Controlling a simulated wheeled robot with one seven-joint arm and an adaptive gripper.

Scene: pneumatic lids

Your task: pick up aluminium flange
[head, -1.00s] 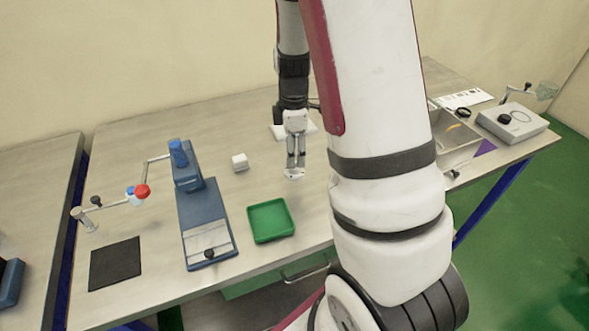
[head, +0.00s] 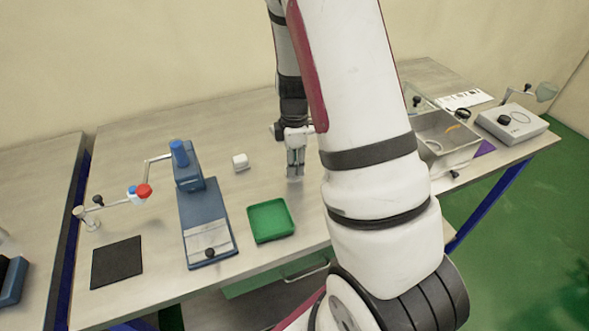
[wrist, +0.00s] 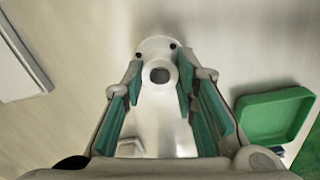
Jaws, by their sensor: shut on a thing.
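The aluminium flange (wrist: 154,46) shows in the wrist view as a pale, shiny disc with small dark holes and a round raised collar with a dark bore. My gripper (wrist: 160,85) has its green-padded fingers on both sides of the collar and is shut on it. In the head view my gripper (head: 295,174) points down over the table, behind and right of the green tray. The flange is hard to make out there at the fingertips. Whether it touches the table is unclear.
The green tray (head: 250,228) lies close in front of my gripper. A blue press-like device (head: 205,222) and a small white block (head: 240,162) are to the left. A metal bin (head: 423,129) and a grey box (head: 512,132) are at the right.

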